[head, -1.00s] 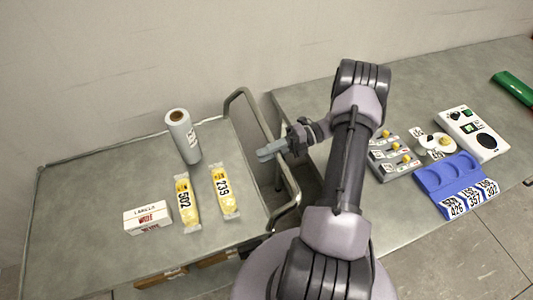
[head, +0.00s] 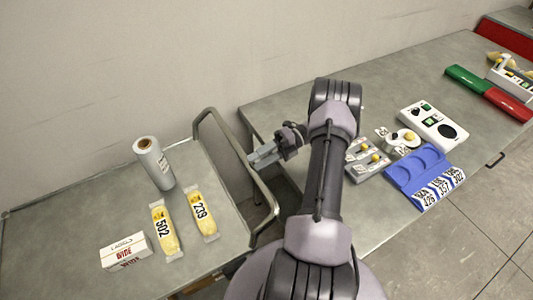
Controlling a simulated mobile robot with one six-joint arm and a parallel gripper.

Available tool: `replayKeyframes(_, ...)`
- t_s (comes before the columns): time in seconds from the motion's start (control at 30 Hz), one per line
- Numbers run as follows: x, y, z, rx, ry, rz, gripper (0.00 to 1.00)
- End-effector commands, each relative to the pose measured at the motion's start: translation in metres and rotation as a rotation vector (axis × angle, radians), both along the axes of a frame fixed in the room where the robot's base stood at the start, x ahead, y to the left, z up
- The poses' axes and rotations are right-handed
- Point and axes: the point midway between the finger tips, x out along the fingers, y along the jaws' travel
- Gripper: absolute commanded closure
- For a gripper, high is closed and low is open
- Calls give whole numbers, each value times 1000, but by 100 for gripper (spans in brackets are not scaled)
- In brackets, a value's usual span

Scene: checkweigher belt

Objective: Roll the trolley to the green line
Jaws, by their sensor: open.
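The trolley (head: 87,210) is at the left, with a grey top and a bent tube handle (head: 264,190) at its right end. On it lie two yellow packs, marked 502 (head: 166,230) and 239 (head: 202,215), a white labels box (head: 125,252) and an upright roll (head: 153,163). My gripper (head: 262,157) is open beside the upper part of the handle. I cannot tell whether the handle bar is between the fingers. No green line on the floor shows in this view.
A grey bench (head: 290,115) stands to the right, with a gap between it and the trolley. It carries a blue tray (head: 419,168), a white control box (head: 432,126), and green (head: 473,83) and red (head: 508,104) bars. Bare floor (head: 480,225) shows at the lower right.

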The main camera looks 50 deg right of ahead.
Motion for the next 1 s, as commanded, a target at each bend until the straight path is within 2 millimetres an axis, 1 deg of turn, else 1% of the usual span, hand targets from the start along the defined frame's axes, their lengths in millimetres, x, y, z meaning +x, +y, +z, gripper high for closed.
replayKeyframes(0.03,-3,-11,3,-1,-1,-3,56)
replayKeyframes(0.1,-8,-26,5,-1,-1,-2,56)
replayKeyframes(0.2,-13,-42,8,-1,-2,0,56)
replayKeyframes(0.3,-16,-51,10,-1,-1,0,56)
replayKeyframes(0.47,-18,-54,11,0,0,0,56)
replayKeyframes(0.77,-17,-54,11,0,-1,0,56)
replayKeyframes(0.83,-14,-51,17,-22,-17,20,56)
replayKeyframes(0.87,-11,-47,23,-48,-36,45,56)
replayKeyframes(0.93,1,-30,47,-156,-123,150,56)
replayKeyframes(0.97,7,-19,61,-217,-178,214,56)
replayKeyframes(1.0,15,0,81,-306,-265,314,56)
